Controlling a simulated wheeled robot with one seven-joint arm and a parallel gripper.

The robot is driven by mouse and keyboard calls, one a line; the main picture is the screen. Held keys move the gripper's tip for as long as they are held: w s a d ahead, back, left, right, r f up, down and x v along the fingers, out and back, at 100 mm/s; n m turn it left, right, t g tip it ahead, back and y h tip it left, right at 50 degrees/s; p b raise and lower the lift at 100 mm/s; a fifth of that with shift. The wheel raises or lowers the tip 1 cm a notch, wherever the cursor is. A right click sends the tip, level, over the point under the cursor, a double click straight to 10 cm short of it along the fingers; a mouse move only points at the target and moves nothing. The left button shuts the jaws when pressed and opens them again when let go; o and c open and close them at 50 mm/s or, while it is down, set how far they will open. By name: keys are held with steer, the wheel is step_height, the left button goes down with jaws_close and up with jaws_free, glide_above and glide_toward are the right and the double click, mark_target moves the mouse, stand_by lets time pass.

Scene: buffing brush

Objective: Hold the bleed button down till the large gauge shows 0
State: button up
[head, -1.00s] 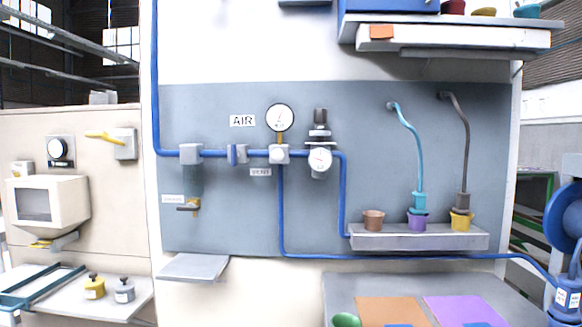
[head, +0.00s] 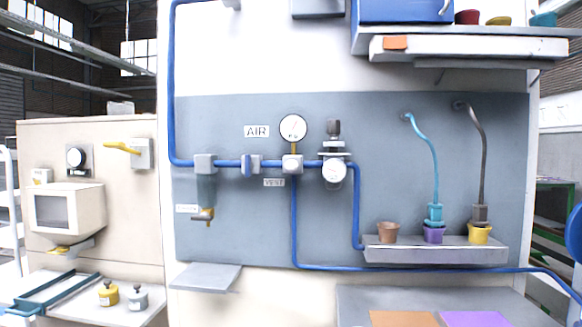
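The large round white gauge (head: 293,128) stands on a short yellow stem above the blue air pipe, right of the AIR label (head: 256,131). Its dark needle seems to lean up and right; the numbers are too small to read. Below it a grey block (head: 292,163) sits on the pipe, with a label that seems to read VENT (head: 274,183) at its lower left. I cannot make out a separate bleed button on the block. A smaller gauge (head: 334,171) is on the regulator to the right. My gripper is not in view.
A grey ledge (head: 205,278) juts out at the lower left of the panel. A shelf (head: 435,255) with small pots stands at the right, and an upper shelf (head: 470,48) overhangs at the top right. The panel front around the large gauge is unobstructed.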

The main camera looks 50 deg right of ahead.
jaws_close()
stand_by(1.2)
